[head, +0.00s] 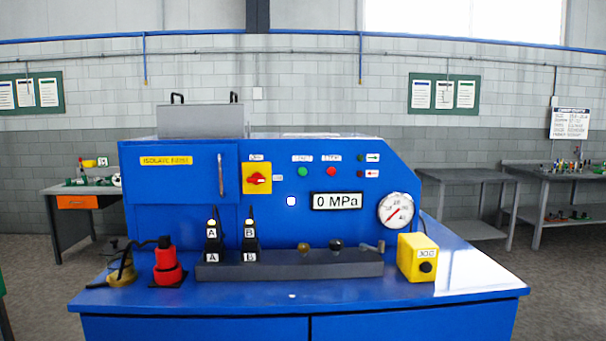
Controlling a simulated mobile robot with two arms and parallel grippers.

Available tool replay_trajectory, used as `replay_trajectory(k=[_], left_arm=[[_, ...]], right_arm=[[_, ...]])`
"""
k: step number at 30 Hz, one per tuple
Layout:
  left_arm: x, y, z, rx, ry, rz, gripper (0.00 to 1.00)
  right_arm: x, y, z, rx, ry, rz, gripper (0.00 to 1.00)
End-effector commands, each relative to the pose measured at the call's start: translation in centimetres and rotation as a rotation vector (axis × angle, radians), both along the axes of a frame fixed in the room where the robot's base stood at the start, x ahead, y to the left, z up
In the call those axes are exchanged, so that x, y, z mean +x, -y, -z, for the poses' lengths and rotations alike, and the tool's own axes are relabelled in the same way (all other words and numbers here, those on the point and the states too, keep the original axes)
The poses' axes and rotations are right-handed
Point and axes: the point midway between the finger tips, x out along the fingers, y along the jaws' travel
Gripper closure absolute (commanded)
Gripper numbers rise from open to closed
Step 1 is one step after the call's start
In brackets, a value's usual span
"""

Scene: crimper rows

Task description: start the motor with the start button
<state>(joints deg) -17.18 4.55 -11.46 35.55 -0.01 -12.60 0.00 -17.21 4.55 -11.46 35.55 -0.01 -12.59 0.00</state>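The blue machine (290,220) stands straight ahead of me. On its front panel, a small green button (303,171) sits under a small label that looks like START. A red button (332,171) is just right of it under a similar label. To their left is a red rotary switch (257,179) on a yellow plate. The display (338,201) reads 0 MPa, and the round gauge (396,210) has a red needle. Neither of my grippers is in view.
On the blue bench top stand a red cylinder (167,264), levers labelled A (213,240) and B (250,240), a dark grey block (290,268) and a yellow box (417,257). The bench front is mostly clear. Worktables stand behind, left and right.

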Motion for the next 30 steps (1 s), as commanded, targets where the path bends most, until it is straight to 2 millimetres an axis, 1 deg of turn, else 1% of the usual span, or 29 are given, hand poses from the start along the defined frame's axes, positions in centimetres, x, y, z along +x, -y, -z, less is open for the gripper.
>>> replay_trajectory(k=[1, 2, 30], left_arm=[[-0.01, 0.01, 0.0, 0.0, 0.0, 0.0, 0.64], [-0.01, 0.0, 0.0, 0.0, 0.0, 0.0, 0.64], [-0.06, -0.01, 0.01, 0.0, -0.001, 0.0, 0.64]], right_arm=[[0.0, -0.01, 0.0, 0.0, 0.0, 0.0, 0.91], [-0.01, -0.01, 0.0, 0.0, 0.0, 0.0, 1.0], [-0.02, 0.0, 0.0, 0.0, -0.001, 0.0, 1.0]])
